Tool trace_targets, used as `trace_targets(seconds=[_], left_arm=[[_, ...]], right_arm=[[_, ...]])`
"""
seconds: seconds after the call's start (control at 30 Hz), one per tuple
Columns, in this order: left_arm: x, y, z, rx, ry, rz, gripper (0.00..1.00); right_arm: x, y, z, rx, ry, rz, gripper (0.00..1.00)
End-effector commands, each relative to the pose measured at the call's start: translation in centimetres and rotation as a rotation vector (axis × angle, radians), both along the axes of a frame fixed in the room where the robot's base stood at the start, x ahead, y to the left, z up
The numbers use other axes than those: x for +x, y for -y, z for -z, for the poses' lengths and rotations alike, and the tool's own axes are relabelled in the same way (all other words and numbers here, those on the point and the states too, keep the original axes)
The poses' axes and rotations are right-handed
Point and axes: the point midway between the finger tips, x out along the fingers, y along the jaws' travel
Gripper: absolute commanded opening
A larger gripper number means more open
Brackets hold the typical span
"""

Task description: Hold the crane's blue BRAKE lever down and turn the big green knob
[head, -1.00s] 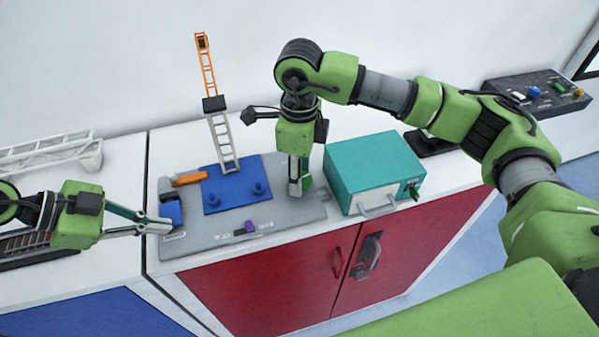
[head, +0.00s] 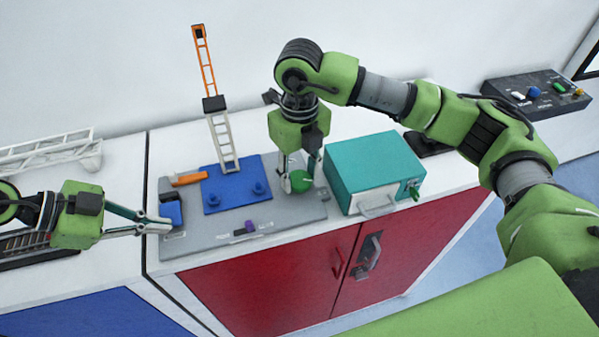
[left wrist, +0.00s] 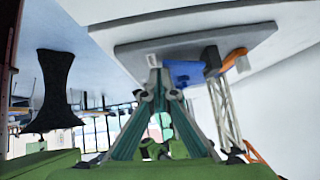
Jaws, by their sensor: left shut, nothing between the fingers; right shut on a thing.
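The crane has an orange and white lattice mast (head: 219,135) on a blue base (head: 238,198), fixed on a grey panel (head: 210,236). The blue lever (head: 171,213) is at the panel's left end and also shows in the left wrist view (left wrist: 184,73). My left gripper (head: 166,225) is shut and empty, its tips against or just beside the blue lever; contact is unclear. The tips also show in the left wrist view (left wrist: 160,92). My right gripper (head: 299,183) points down and is shut on the green knob (head: 301,181) at the panel's right part. Its fingers partly hide the knob.
An orange lever (head: 189,179) is behind the blue one. A teal box (head: 372,170) with a front handle stands close right of my right gripper. A dark control box (head: 540,95) is further right.

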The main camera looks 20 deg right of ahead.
Motion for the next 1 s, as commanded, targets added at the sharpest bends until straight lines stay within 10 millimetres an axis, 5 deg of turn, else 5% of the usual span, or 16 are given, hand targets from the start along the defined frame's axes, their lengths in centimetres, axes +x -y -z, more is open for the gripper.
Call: trace_targets(seconds=[0.57,0.6,0.67,1.0], left_arm=[[-0.01,-0.03,0.04,0.001,-0.001,-0.001,0.0],[-0.01,-0.03,0.04,0.001,-0.001,-0.001,0.0],[-0.01,-0.03,0.04,0.001,-0.001,-0.001,0.0],[-0.01,-0.02,0.05,0.001,-0.001,0.0,0.0]], right_arm=[[0.09,0.03,-0.09,0.0,0.003,0.038,0.16],[0.09,0.03,-0.09,0.001,0.003,0.038,0.4],[0.08,0.03,-0.09,0.001,0.002,0.038,0.54],[0.03,0.01,-0.1,0.0,0.001,0.035,0.54]])
